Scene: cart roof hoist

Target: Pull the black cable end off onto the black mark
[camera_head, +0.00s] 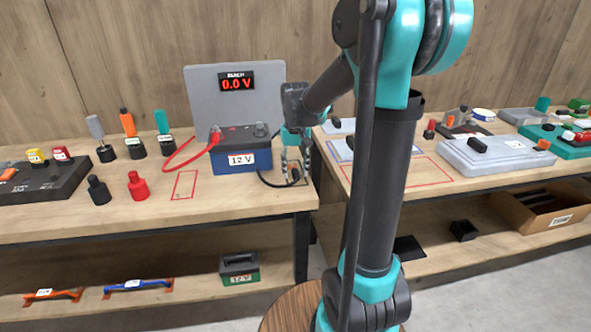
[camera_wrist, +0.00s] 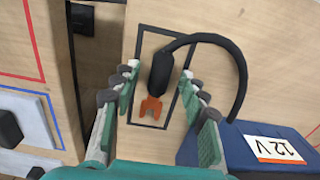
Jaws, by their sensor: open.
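The black cable end (camera_wrist: 161,72), a black grip with an orange forked tip, lies inside the black rectangular mark (camera_wrist: 139,48) on the bench in the wrist view. The black cable (camera_wrist: 240,75) curves from it toward the blue 12 V battery (camera_wrist: 235,145). My gripper (camera_wrist: 160,87) is open, with one finger on each side of the cable end and visible gaps between. In the head view my gripper (camera_head: 294,176) points down at the right of the battery (camera_head: 240,160), partly hiding the cable end. The red cable (camera_head: 180,155) reaches the battery's left terminal.
A panel behind the battery has a display (camera_head: 237,82) reading 0.0 V. A red rectangular mark (camera_head: 184,185) lies left of the battery, near red and black plugs. A gap separates this bench from the right one, which holds a grey case (camera_head: 495,155). A lower shelf holds another battery (camera_head: 239,268).

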